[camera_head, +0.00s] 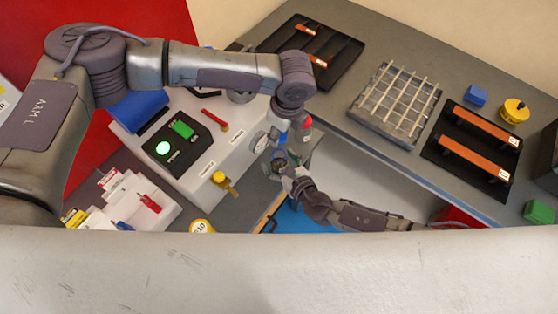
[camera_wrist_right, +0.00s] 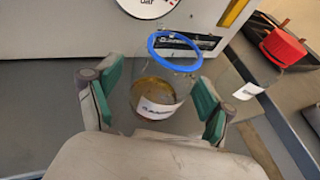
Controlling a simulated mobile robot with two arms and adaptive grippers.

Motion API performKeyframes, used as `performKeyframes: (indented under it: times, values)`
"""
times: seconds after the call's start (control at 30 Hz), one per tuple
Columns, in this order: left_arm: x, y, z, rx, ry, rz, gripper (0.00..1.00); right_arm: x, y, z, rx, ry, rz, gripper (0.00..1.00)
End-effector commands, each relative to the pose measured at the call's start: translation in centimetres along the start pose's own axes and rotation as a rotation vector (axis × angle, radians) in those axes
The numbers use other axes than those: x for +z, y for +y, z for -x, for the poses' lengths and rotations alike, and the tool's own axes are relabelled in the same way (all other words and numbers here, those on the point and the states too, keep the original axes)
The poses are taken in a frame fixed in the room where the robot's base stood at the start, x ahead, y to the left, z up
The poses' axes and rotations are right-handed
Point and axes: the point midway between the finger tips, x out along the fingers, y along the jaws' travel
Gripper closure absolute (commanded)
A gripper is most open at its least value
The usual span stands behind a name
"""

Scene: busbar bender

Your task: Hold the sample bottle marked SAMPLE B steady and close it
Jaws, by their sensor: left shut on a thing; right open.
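A clear bottle (camera_wrist_right: 160,90) stands upright between the fingers of my right gripper (camera_wrist_right: 155,95) in the right wrist view. It has an open blue-ringed mouth, amber liquid low inside, and a white label too small to read. My right gripper is open, with a green pad on each side of the bottle. In the head view my right gripper (camera_head: 284,168) is around the bottle, which is mostly hidden. My left gripper (camera_head: 281,136) is above it, shut on a small blue thing (camera_head: 282,125) that looks like the cap. The left gripper is not in the right wrist view.
A second bottle (camera_wrist_right: 241,88) with a red cap (camera_wrist_right: 285,47) stands close on the right. The white machine (camera_head: 235,140) with a gauge is just behind. A wire rack (camera_head: 398,100) and dark trays with copper bars (camera_head: 475,160) lie on the right bench.

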Motion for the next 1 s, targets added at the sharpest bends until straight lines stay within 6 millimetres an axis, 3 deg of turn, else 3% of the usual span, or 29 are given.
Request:
performKeyframes:
  times: [0.27, 0.73, 0.87, 1.0]
  values:
    - [0.0, 0.0, 0.0, 0.000, 0.000, 0.000, 0.71, 0.0, 0.0, -0.1, 0.001, 0.000, 0.000, 0.20]
    - [0.0, 0.0, 0.0, 0.000, 0.000, 0.000, 0.71, 0.0, 0.0, 0.0, 0.000, 0.000, 0.000, 0.99]
    - [0.0, 0.0, 0.0, 0.000, 0.000, 0.000, 0.71, 0.0, 0.0, 0.0, 0.000, 0.000, 0.000, 1.00]
    - [-0.3, 0.1, -1.5, 0.004, 0.002, 0.000, 0.71, 0.0, 0.0, 0.0, 0.000, 0.000, 0.000, 1.00]
